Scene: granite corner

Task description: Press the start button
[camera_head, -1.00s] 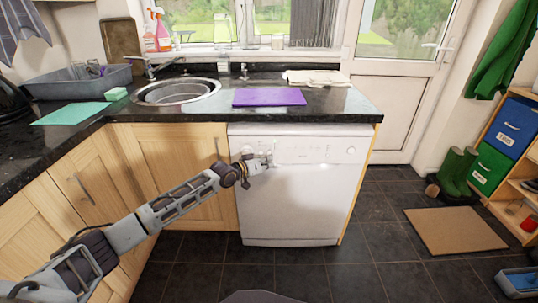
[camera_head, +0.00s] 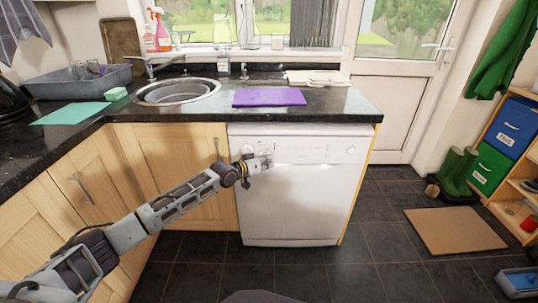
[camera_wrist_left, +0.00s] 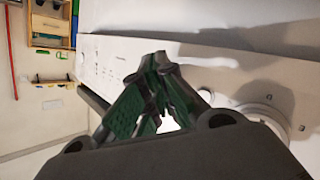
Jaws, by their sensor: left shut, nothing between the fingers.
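A white dishwasher (camera_head: 295,200) stands under the black counter, with a control panel (camera_head: 318,150) along its top front. Small marks or buttons and a round knob (camera_head: 351,150) show on the panel; I cannot tell which is the start button. My left gripper (camera_head: 268,160) is at the left part of the panel, very close to its face. In the left wrist view the panel (camera_wrist_left: 110,62) runs behind the fingers, and the left gripper (camera_wrist_left: 160,62) is shut with its tips together and empty. I cannot tell whether the tips touch the panel. My right gripper is not in view.
A purple board (camera_head: 268,97) lies on the counter beside the sink (camera_head: 180,92). A wooden cabinet door (camera_head: 165,165) is left of the dishwasher. The tiled floor right of it is clear up to a brown mat (camera_head: 455,231) and green boots (camera_head: 458,172).

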